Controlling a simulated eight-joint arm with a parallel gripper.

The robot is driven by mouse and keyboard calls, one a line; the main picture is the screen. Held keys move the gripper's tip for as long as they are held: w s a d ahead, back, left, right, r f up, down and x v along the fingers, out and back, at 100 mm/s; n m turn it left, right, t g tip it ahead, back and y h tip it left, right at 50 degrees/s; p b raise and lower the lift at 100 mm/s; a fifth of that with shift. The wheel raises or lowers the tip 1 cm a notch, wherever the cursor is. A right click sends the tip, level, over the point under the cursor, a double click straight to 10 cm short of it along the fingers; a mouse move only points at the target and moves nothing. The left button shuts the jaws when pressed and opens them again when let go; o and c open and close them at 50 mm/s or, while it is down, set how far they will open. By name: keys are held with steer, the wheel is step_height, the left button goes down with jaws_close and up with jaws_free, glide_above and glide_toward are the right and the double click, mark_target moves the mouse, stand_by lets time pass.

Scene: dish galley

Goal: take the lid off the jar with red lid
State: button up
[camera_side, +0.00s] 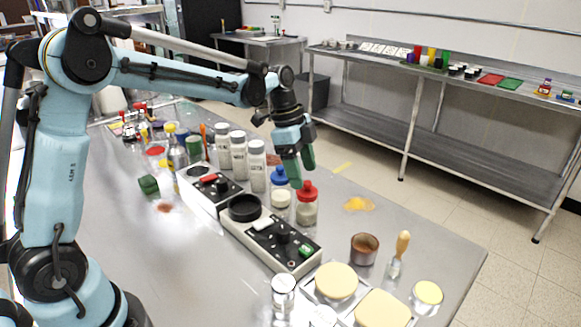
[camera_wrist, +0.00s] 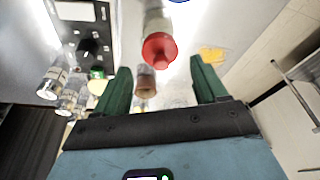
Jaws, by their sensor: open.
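The jar with the red lid (camera_side: 307,205) stands upright on the metal table in the side view, with pale contents and its red lid (camera_side: 308,188) on top. In the wrist view the red lid (camera_wrist: 159,49) shows at the upper middle, ahead of the fingers. My gripper (camera_side: 296,172) has green fingers and is above and slightly left of the lid in the side view, apart from it as far as I can tell. In the wrist view my gripper (camera_wrist: 162,82) is open, with nothing between its fingertips touching them.
A blue-lidded jar (camera_side: 280,194) stands close left of the red-lidded one. White-capped bottles (camera_side: 239,155) stand behind it. A black-and-white device (camera_side: 270,236) lies in front. A brown cup (camera_side: 364,249) and a wooden-handled brush (camera_side: 399,252) stand to the right.

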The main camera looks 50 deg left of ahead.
mark_target(305, 182)
steer(key=shift+x, duration=1.65)
steer(key=c, duration=1.1)
